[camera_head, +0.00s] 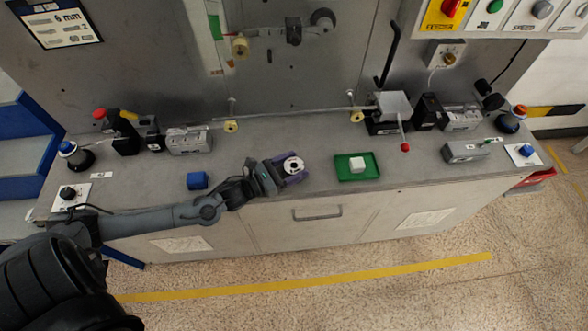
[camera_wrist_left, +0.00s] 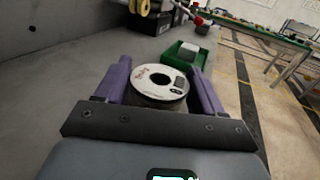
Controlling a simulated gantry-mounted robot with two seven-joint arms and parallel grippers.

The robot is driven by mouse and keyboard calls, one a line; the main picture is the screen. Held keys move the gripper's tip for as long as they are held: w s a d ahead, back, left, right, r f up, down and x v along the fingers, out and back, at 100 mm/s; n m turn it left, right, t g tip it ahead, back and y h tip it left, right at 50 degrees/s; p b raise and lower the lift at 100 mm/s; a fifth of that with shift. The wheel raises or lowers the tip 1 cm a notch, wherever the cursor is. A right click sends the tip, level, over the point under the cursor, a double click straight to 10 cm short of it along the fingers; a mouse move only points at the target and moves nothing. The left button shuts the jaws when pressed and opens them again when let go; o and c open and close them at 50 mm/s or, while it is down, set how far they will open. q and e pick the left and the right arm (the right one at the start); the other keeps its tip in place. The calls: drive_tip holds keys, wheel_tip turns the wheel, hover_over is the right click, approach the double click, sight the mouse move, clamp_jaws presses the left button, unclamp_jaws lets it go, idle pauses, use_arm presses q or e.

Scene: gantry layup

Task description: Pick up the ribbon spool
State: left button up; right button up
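The ribbon spool (camera_head: 294,165) is a white-faced disc with a dark hub and a dark body. It is near the front edge of the grey counter, between the blue block and the green tray. My left gripper (camera_head: 287,170) has its purple fingers on either side of it. In the left wrist view the spool (camera_wrist_left: 161,84) shows between the two fingers of my left gripper (camera_wrist_left: 160,78), very close to both. I cannot tell whether the fingers press on it, or whether it rests on the counter. My right gripper is in neither view.
A green tray (camera_head: 342,176) with a white block (camera_head: 357,164) is right of the spool. A blue block (camera_head: 197,180) lies left, close to my left arm. Clamps, rollers and a rod line the counter's back. The counter (camera_head: 235,153) is bare behind the gripper.

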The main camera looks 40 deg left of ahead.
use_arm(q)
drive_tip(key=c, duration=0.5)
drive_tip(key=shift+r, duration=0.1)
drive_tip(key=shift+c, duration=0.5)
